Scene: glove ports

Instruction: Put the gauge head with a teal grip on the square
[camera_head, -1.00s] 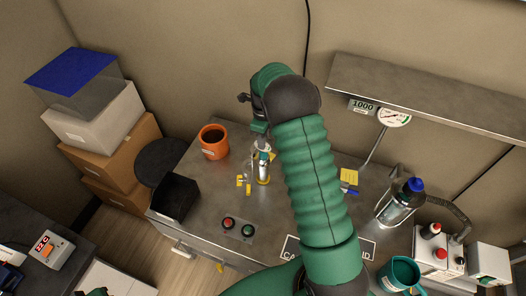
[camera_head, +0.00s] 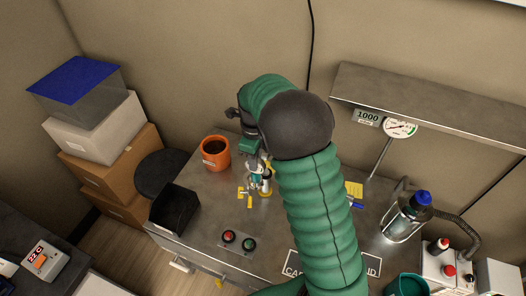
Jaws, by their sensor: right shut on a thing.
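My right gripper (camera_head: 254,164) is low over the back left of the bench, reached by the green arm. It is shut on a small pale piece with teal on it (camera_head: 256,180), which I take to be the gauge head; the gripper and arm hide part of it. Right beside it is a yellow-based upright item (camera_head: 266,187); I cannot tell whether they touch. Yellow marks (camera_head: 245,196) on the bench lie just left of and below the held piece, and look like the square's corners. My left gripper is not in view.
A red and green button panel (camera_head: 239,241) is in front.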

